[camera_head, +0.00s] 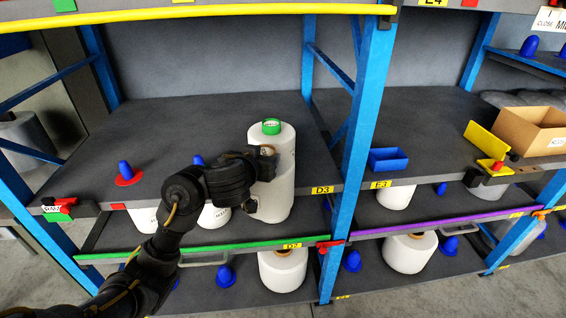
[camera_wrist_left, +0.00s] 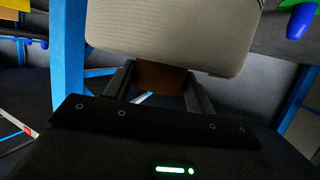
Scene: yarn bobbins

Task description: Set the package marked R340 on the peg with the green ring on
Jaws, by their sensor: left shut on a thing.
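My left gripper (camera_head: 262,158) is shut on the brown core tube of a white package (camera_head: 270,195), held upright at the shelf's front edge. In the left wrist view the fingers (camera_wrist_left: 157,85) close on the tube, next to the package's pale body (camera_wrist_left: 175,35). I cannot read its marking. Part of a green ring (camera_wrist_left: 293,4) with a blue peg (camera_wrist_left: 302,20) shows at the top right there, upside down. In the head view a blue peg tip (camera_head: 198,160) shows behind my arm, its base hidden. I cannot tell whether it is the same peg.
Another white package (camera_head: 287,137) with a green core top stands behind the held one. A blue peg with a red ring (camera_head: 126,173) stands at the left of the shelf (camera_head: 150,125). A blue upright (camera_head: 365,90) stands close on the right. More packages sit on lower shelves.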

